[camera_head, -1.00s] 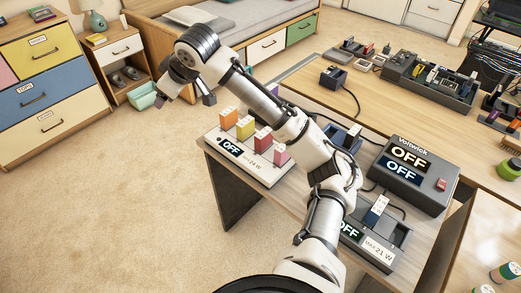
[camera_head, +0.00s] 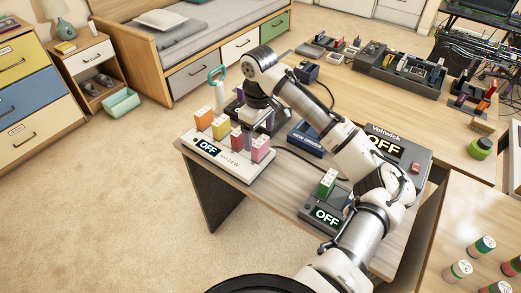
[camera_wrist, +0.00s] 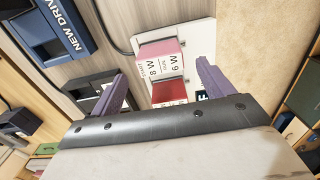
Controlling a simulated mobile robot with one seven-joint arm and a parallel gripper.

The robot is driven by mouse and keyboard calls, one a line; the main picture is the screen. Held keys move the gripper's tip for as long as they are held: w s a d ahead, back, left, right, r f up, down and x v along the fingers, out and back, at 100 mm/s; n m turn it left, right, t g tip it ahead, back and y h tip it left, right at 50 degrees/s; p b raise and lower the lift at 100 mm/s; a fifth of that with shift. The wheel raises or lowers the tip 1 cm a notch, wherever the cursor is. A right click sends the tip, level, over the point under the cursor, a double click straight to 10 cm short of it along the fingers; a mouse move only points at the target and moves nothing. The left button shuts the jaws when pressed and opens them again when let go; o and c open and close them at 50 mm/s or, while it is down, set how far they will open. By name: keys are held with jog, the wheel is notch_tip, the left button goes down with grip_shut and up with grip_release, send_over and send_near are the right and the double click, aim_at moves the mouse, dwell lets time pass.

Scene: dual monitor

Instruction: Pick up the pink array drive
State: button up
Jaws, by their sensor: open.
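The pink array drive (camera_head: 260,150) stands upright at the near right end of a row on a white board (camera_head: 207,150) marked OFF. A red drive (camera_head: 236,138), a yellow drive (camera_head: 221,127) and an orange drive (camera_head: 203,118) stand beside it. My gripper (camera_head: 254,120) is open and empty, pointing down just behind the row. In the wrist view, the pink drive (camera_wrist: 160,47) and the red drive (camera_wrist: 168,91) show in the gap between my two purple fingers (camera_wrist: 161,86). Neither drive is clearly touched by a finger.
A blue NEW DRIVES tray (camera_head: 306,140) lies right of the board. A dock with a green drive (camera_head: 327,184) and a dark Voltwick box (camera_head: 405,148) stand farther right, near my arm. Open floor lies left of the table.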

aim_at(261, 141)
jog(key=shift+s+d+f+p, duration=0.1)
jog(key=shift+f+p, duration=0.25)
jog(key=shift+f, duration=1.05)
jog(key=shift+s+d+f+p, duration=0.1)
jog(key=shift+f+p, duration=0.25)
jog(key=shift+f, duration=1)
jog(key=c, duration=1.1)
